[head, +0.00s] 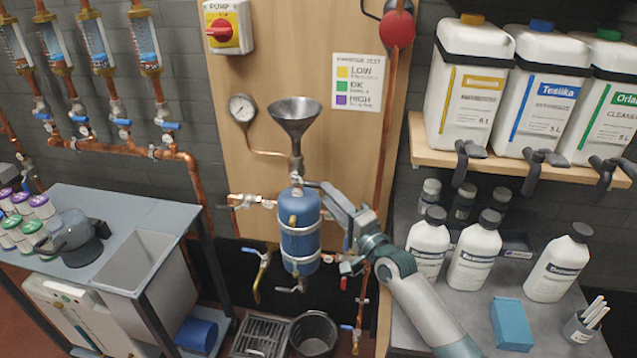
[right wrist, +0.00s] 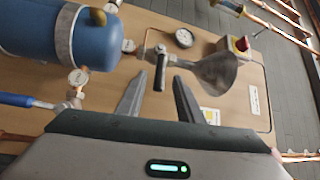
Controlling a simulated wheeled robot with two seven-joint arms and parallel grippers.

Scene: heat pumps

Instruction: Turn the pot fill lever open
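The blue pot (head: 300,232) is strapped to a wooden panel, with a metal funnel (head: 296,115) above it. The pot (right wrist: 40,38) and the funnel (right wrist: 214,72) also show in the right wrist view. The fill lever (right wrist: 160,72), with a dark grip, stands on the valve between funnel and pot. My right gripper (head: 318,186) is beside that valve, at the pot's top right. In the right wrist view my right gripper (right wrist: 160,78) is open, with the lever's end in line with the gap between its fingertips. Whether they touch is unclear. My left gripper is not in view.
A pressure gauge (head: 242,108) is left of the funnel. Other valves and pipes surround the pot. A black bucket (head: 314,334) stands below. White bottles (head: 474,254) stand on the right counter, and large canisters (head: 470,85) on the shelf above. A sink (head: 140,262) is left.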

